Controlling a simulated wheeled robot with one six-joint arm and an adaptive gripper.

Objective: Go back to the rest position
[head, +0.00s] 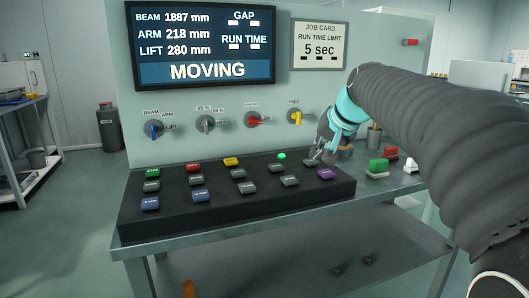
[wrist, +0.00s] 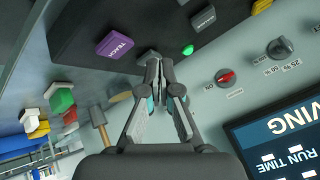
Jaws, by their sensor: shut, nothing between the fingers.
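My gripper (head: 316,157) is shut and empty, low over the right back part of the black button console (head: 240,222). In the wrist view its fingertips (wrist: 160,62) meet in front of a grey button (wrist: 148,57), partly hidden by them; I cannot tell whether they touch it. The purple button (head: 326,174) lies just in front of the gripper, and it also shows in the wrist view (wrist: 115,44). A green lamp (head: 281,156) glows left of the gripper. The screen (head: 200,45) reads MOVING, with beam 1887, arm 218 and lift 280 mm.
The upright panel (head: 330,95) with several knobs, including a yellow one (head: 295,118), stands close behind the gripper. A green block (head: 378,166), a red block (head: 390,152) and a white piece (head: 411,165) sit on the bench to the right.

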